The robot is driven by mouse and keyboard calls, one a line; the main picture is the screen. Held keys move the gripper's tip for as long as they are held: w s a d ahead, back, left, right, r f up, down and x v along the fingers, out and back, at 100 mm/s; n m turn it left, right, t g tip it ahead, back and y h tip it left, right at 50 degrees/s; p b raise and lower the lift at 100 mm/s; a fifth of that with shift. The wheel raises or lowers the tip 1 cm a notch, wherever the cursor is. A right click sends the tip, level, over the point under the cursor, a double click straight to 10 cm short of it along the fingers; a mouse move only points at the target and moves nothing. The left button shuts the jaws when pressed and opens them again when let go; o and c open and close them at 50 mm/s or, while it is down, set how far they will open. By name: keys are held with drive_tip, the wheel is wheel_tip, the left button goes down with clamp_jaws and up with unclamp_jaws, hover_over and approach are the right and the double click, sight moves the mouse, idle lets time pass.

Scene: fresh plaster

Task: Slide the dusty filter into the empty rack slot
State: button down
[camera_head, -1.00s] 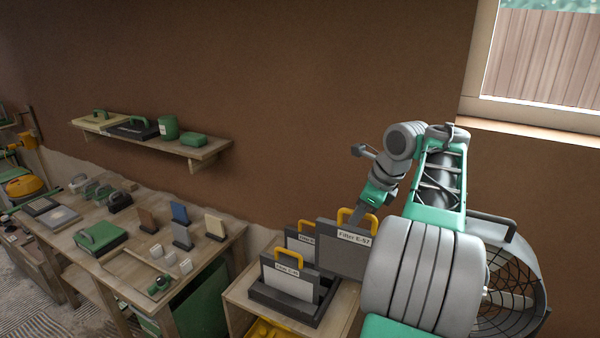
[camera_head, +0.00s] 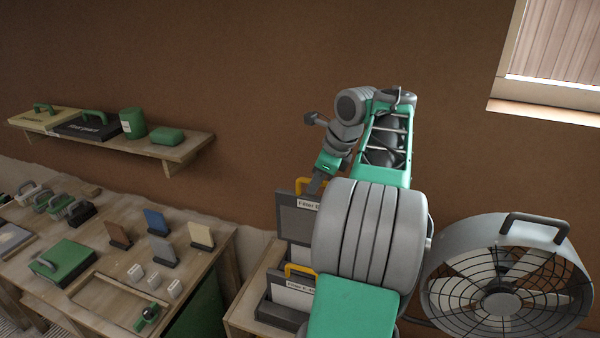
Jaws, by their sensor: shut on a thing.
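My gripper (camera_head: 315,188) is shut on the yellow handle of a grey-faced filter (camera_head: 296,222) with a white label reading "Filter E", the rest cut off by my arm. The filter is upright, behind the front filter in the picture. A dark rack (camera_head: 280,314) stands below it on a small wooden table. A front filter (camera_head: 291,297) with a pale face and yellow handle stands in the rack. My arm covers the right part of the rack and of the held filter. I cannot tell whether the held filter's lower edge is inside a slot.
A large grey drum fan (camera_head: 505,285) stands close on the right. A wooden workbench (camera_head: 92,238) with tools, blocks and a green case is on the left. A wall shelf (camera_head: 185,150) holds cases and a green canister. The wall above the rack is clear.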

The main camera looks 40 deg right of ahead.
sight(314, 196)
drive_tip(key=shift+w, duration=0.35)
drive_tip(key=shift+s+f, duration=0.2)
drive_tip(key=shift+f, duration=2.2)
wheel_tip(314, 196, down, 9)
drive_tip(key=b, duration=1)
drive_tip(key=shift+r+b, duration=0.1)
drive_tip(key=shift+b, duration=0.3)
drive_tip(key=shift+f+b, duration=2)
drive_tip(key=shift+f, duration=2.15)
drive_tip(key=shift+w+r+p, duration=0.1)
drive_tip(key=shift+w+p, duration=0.05)
drive_tip(key=shift+p, duration=0.45)
drive_tip(key=shift+f, duration=0.25)
drive_tip(key=shift+f, duration=0.5)
drive_tip(key=c, duration=1.3)
unclamp_jaws()
drive_tip(key=shift+c, duration=0.2)
